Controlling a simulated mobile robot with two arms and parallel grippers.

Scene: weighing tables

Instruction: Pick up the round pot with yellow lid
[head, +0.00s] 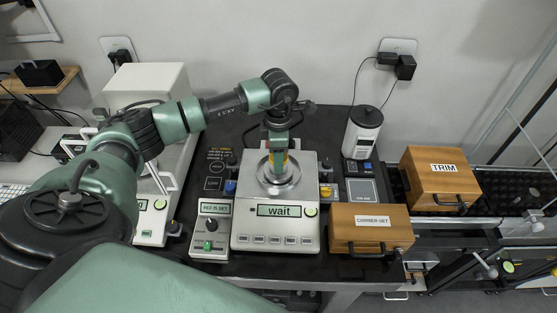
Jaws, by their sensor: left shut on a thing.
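My left gripper (280,164) reaches down over the round metal pan (280,183) of the weighing scale. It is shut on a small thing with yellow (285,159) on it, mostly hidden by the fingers. I cannot tell if this is the round pot, or if it touches the pan. Another small yellow-topped thing (326,192) stands at the right side of the scale, apart from the gripper. My right gripper is not in view.
The scale (240,238) shows "wait". A control box (211,232) is left of it. A white canister (362,135) stands behind. Dark table surface (330,145) is clear behind the scale.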

